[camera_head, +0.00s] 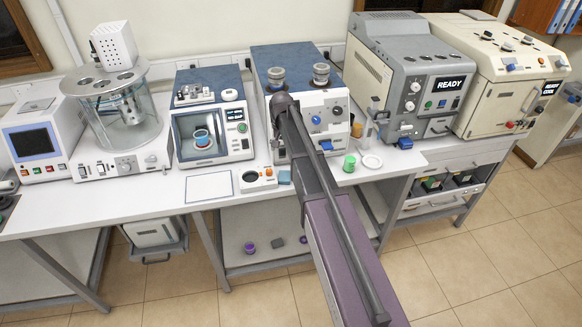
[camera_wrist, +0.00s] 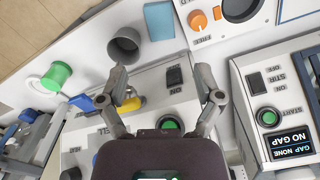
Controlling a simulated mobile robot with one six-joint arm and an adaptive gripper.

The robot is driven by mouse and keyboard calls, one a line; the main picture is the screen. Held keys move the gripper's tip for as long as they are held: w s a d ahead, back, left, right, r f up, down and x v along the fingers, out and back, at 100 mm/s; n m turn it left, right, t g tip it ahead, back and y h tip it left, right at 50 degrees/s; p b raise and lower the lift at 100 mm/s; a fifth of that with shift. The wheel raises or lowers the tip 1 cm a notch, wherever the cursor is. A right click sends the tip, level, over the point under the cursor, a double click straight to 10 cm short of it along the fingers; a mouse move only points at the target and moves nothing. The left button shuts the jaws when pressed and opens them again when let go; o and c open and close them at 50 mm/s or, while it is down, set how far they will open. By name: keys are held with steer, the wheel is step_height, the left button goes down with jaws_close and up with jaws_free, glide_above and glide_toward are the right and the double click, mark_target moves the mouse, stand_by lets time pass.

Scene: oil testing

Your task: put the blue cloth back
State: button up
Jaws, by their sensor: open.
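The blue cloth (camera_head: 284,177) is a small flat blue-teal square on the white bench, right beside a small white unit with an orange knob. In the wrist view the blue cloth (camera_wrist: 159,20) lies flat near the top edge, beyond my fingertips and apart from them. My gripper (camera_wrist: 161,88) is open with nothing between its fingers, over the front of a white machine with a green button. In the head view my own arm hides the gripper and part of that machine (camera_head: 262,60).
The orange-knob unit (camera_wrist: 205,18) is close to the cloth. A grey cup (camera_wrist: 124,46) stands near my left finger. A green spool (camera_head: 349,163) and a white dish (camera_head: 372,162) are to the right on the bench. A white pad (camera_head: 208,187) lies left.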

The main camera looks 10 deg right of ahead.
steer(key=s+n, duration=0.4)
steer(key=s, duration=2.3)
steer(key=shift+s+d, duration=0.15)
steer(key=shift+d, duration=0.2)
step_height(320, 180, down, 5)
steer(key=b, duration=0.4)
steer(key=shift+r+b, duration=0.1)
steer(key=shift+b, duration=0.3)
